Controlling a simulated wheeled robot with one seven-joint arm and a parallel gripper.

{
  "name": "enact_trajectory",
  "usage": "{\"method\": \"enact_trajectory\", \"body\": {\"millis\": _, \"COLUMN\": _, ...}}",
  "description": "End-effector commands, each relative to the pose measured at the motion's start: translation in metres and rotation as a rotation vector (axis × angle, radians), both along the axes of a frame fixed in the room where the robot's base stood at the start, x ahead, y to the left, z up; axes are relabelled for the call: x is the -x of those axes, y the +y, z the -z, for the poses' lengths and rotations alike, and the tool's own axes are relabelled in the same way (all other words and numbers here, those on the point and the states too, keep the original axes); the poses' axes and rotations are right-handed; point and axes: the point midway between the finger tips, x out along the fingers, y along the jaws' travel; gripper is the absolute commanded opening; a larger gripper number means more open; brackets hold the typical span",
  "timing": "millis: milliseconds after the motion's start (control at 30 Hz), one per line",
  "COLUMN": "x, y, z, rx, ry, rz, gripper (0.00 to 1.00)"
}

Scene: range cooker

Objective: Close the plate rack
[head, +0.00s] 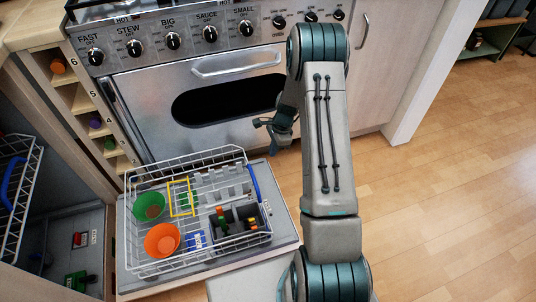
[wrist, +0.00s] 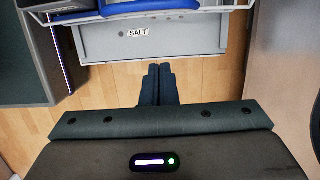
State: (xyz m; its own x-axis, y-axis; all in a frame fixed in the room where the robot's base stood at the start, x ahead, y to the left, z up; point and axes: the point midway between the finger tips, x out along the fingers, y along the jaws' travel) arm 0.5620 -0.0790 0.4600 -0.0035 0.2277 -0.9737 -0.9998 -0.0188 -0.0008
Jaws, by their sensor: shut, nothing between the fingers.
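A white wire rack (head: 185,165) is pulled out over a grey lowered panel (head: 280,205). It holds a green bowl (head: 148,205), an orange bowl (head: 161,240), a yellow wire frame (head: 182,198) and a dark cutlery basket (head: 240,222). A blue bar (head: 254,183) lies along its right side. My gripper (head: 262,124) is right of and beyond the rack, in front of the oven. In the wrist view my gripper (wrist: 158,68) is shut and empty, apart from the panel marked SALT (wrist: 170,40); the rack edge (wrist: 190,10) shows at the top.
The oven door (head: 150,100) with its handle stands behind the rack. Another wire rack (head: 15,190) with a blue part is at the far left, by a grey interior (head: 80,225). Open wooden floor (head: 460,180) lies to the right.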

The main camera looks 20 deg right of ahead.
Motion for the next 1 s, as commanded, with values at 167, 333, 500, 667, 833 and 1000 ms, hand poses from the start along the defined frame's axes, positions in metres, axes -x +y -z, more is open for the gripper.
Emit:
{"method": "enact_trajectory", "body": {"millis": 167, "x": 0.002, "y": 0.009, "z": 0.041, "rx": -0.002, "ry": 0.004, "rz": -0.002, "gripper": 0.00}}
{"method": "enact_trajectory", "body": {"millis": 333, "x": 0.002, "y": 0.017, "z": 0.076, "rx": -0.001, "ry": 0.003, "rz": -0.003, "gripper": 0.00}}
{"method": "enact_trajectory", "body": {"millis": 500, "x": 0.001, "y": 0.040, "z": 0.085, "rx": -0.001, "ry": 0.000, "rz": -0.006, "gripper": 0.00}}
{"method": "enact_trajectory", "body": {"millis": 667, "x": 0.002, "y": 0.054, "z": 0.087, "rx": 0.000, "ry": 0.000, "rz": -0.004, "gripper": 0.00}}
{"method": "enact_trajectory", "body": {"millis": 833, "x": 0.002, "y": 0.058, "z": 0.087, "rx": 0.000, "ry": 0.000, "rz": -0.003, "gripper": 0.00}}
{"method": "enact_trajectory", "body": {"millis": 1000, "x": 0.002, "y": 0.058, "z": 0.087, "rx": 0.000, "ry": 0.000, "rz": -0.003, "gripper": 0.00}}
